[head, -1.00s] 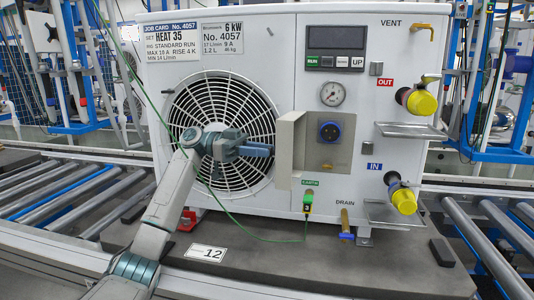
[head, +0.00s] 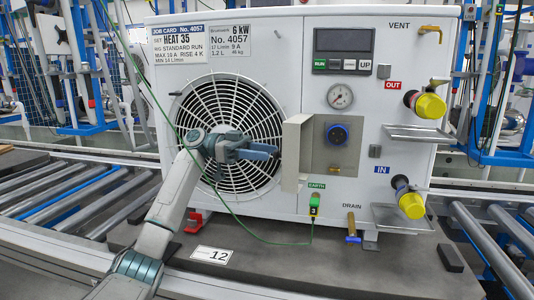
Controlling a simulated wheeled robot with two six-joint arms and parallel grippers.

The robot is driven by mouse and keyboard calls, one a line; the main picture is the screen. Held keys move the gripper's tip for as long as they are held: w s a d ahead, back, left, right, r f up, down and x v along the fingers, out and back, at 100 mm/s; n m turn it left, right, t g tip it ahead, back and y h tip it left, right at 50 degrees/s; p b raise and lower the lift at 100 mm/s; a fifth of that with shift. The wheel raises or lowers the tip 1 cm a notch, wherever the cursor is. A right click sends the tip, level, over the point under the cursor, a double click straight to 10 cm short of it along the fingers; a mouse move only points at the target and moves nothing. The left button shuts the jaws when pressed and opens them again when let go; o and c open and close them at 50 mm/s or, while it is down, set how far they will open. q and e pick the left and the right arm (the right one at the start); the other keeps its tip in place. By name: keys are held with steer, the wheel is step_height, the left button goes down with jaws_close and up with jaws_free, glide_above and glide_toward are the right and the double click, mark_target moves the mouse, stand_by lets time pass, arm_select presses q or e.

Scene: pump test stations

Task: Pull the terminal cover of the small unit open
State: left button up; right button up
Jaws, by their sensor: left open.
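The small unit (head: 268,100) is a white box with a fan grille on its front. Its terminal cover (head: 292,154) is a beige plate that stands out from the front, swung open to the left. Whether a fingertip touches the cover cannot be told. My right gripper is not in view.
A green wire (head: 255,236) runs to the green earth plug (head: 313,207) below the cover. Yellow-capped ports (head: 428,106) and metal shelves (head: 415,133) stick out at the right. Roller conveyors (head: 70,195) lie on both sides. The grey base (head: 300,262) in front is mostly clear.

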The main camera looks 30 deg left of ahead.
arm_select(q)
steer(key=v, duration=0.9)
steer(key=shift+a, duration=0.25)
